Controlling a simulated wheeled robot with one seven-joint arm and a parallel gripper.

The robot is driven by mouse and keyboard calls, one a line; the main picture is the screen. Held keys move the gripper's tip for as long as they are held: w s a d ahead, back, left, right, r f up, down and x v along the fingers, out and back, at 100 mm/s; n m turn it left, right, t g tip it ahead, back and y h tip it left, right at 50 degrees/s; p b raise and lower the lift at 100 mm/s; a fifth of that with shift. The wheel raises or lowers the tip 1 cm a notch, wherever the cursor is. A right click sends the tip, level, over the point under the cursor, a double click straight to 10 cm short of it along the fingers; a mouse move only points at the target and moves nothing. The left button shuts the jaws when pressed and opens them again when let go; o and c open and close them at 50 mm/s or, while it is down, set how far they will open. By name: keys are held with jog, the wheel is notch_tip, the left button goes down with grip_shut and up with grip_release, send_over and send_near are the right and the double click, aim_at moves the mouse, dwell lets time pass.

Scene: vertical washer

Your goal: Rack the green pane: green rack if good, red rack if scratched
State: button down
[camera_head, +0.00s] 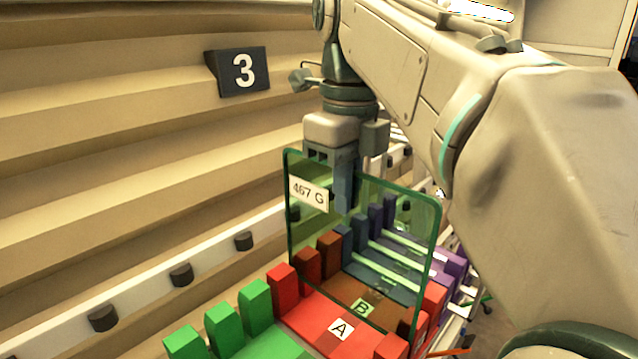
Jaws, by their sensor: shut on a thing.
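The green pane (375,230) is a clear, green-edged sheet with a white label reading "467 G". My gripper (343,190) is shut on its top edge and holds it upright. The pane stands in front of or over the red rack (318,312), marked "A", and the brown rack (350,290), marked "B"; I cannot tell whether its lower edge touches either. The green rack (255,340) is at the bottom, left of the red one, partly cut off by the frame. I cannot make out any scratch on the pane.
Blue (385,262) and purple (452,262) racks show behind the pane. A pale rail with black knobs (181,274) runs along the left beside a stepped beige wall. A dark sign "3" (240,72) is on that wall. My arm hides much of the right side.

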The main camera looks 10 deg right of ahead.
jog(key=shift+f+b, duration=1.3)
jog(key=shift+f, duration=0.55)
jog(key=shift+f+b, duration=0.5)
jog(key=shift+f, duration=0.35)
dwell(0.6)
jog(key=c, duration=1.5)
grip_release()
notch_tip(320, 180, up, 12)
jog(key=p, duration=0.4)
jog(key=shift+p, duration=0.35)
jog(key=shift+r+p, duration=0.9)
jog(key=shift+p, duration=0.05)
jog(key=shift+s, duration=0.1)
